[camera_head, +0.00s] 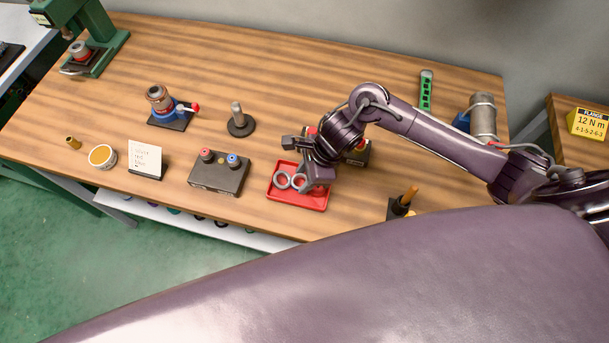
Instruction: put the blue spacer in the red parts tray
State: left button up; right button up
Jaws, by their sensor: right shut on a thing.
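The red parts tray (312,206) lies near the front edge of the workbench. I cannot make out the blue spacer anywhere in view. My left gripper is not in view.
Left of the tray is a dark box (218,178) with red and blue knobs. A dark post on a round base (240,122) stands behind. Another dark box (359,156) is partly hidden by my wrist. A dark holder (397,209) with an orange handle stands right of the tray.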

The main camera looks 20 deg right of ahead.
jog(key=shift+f, duration=0.55)
jog(key=shift+f, duration=0.2)
jog(key=o, duration=1)
jog(key=shift+r, duration=0.1)
jog(key=shift+o, duration=0.2)
